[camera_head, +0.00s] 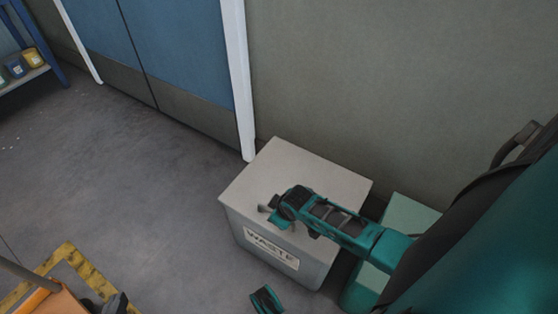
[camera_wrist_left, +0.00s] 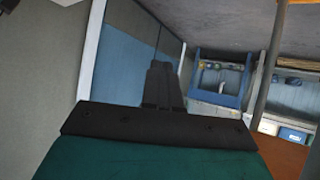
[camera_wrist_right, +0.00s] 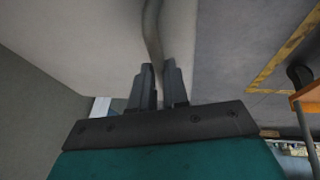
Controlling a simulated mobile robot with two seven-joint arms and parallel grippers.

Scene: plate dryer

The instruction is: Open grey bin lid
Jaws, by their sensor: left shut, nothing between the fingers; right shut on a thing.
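The grey bin, with a WASTE label (camera_head: 272,249) on its front, stands against the wall. Its flat lid (camera_head: 300,165) looks closed in the head view. My right gripper (camera_head: 267,208) is over the lid's front edge, its arm reaching across from the right. In the right wrist view, its fingers (camera_wrist_right: 159,75) are shut on a curved grey handle (camera_wrist_right: 152,22) in front of a pale surface. My left gripper (camera_head: 117,302) is partly cut off at the lower edge of the head view. In the left wrist view, its fingers (camera_wrist_left: 161,88) are together and empty.
An orange cart (camera_head: 52,302) stands at lower left near yellow-black floor tape (camera_head: 75,262). Blue doors (camera_head: 180,50) are behind, left of the bin. A pale green box (camera_head: 411,215) is close on the bin's right. Floor left of the bin is clear.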

